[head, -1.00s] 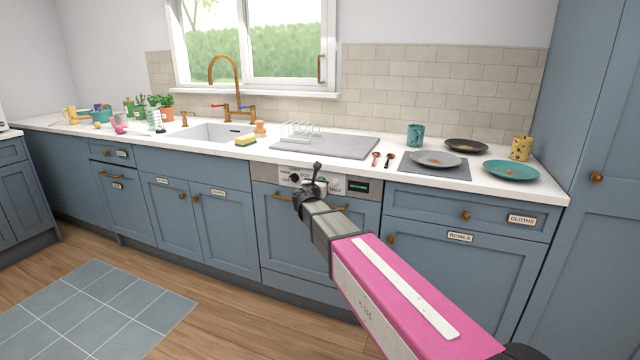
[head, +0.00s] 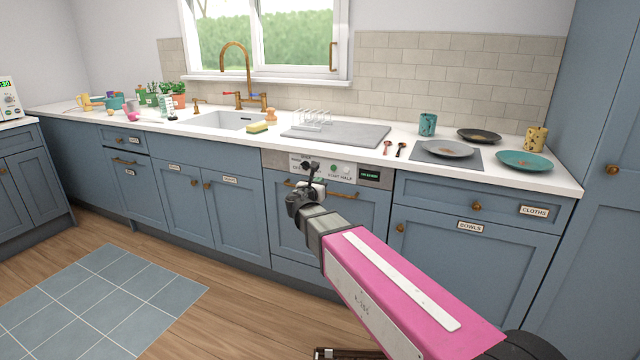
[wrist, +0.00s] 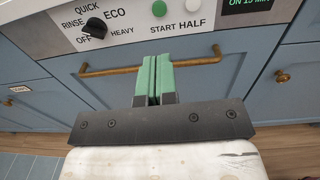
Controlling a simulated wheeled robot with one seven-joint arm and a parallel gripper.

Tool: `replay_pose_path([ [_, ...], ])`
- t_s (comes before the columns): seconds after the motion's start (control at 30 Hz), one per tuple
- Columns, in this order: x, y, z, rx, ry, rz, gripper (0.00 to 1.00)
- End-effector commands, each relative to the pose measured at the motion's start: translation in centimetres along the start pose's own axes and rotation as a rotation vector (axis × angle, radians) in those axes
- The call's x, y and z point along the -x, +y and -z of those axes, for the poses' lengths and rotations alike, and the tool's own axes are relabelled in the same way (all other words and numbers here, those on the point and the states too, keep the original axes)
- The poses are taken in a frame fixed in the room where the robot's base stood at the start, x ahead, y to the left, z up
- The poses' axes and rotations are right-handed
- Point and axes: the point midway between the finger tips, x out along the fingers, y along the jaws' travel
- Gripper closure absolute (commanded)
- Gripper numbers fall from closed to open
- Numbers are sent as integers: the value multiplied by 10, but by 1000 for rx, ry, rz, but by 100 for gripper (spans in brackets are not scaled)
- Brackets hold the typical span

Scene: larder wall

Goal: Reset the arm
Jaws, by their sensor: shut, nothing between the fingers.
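My arm reaches out over the floor toward the dishwasher (head: 330,212) in the head view. In the wrist view my gripper (wrist: 153,62) has its two green fingers pressed together, with nothing between them. The fingers point at the dishwasher's front, in line with its brass bar handle (wrist: 110,70). Above them is the control panel with a black dial (wrist: 94,28), a green button (wrist: 159,8) and a white button (wrist: 193,20). I cannot tell how far the fingertips are from the door. In the head view the arm's end hides part of the handle.
A tall blue cupboard (head: 600,200) stands at right. The floor at left is clear.

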Motion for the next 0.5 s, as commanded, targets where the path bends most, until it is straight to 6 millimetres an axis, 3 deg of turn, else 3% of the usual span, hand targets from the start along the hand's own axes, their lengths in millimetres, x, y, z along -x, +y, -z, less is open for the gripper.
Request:
replay_pose_path([
  [0.5,-2,-6,3,-22,12,12,100],
])
